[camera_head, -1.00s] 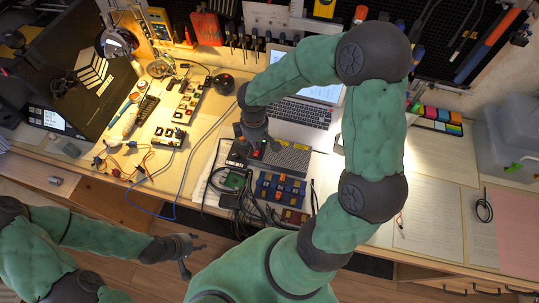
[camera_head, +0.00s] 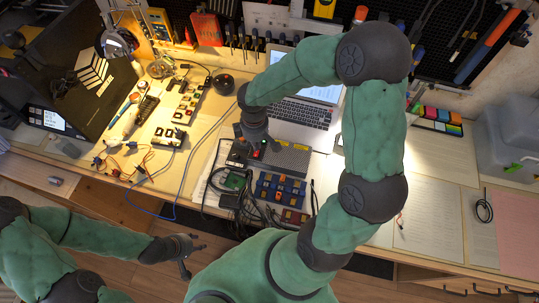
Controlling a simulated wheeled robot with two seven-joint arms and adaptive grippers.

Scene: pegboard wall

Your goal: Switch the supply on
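The supply appears to be the grey box with a perforated top (camera_head: 291,160) on the bench in front of the laptop. A lit red spot and a green spot (camera_head: 256,154) show on its left part. My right gripper (camera_head: 262,147) points down over that left part, at or just above the coloured spots. Its fingertips are too small and dark to tell open from shut, or whether they touch the box. My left gripper (camera_head: 192,254) is in front of the bench, over the floor, with its fingers spread apart and nothing between them.
A laptop (camera_head: 300,112) stands behind the box. Circuit boards and tangled black cables (camera_head: 262,212) lie in front of it. Power strips and wired parts (camera_head: 172,136) lie to the left. Papers (camera_head: 433,215) cover the right of the bench.

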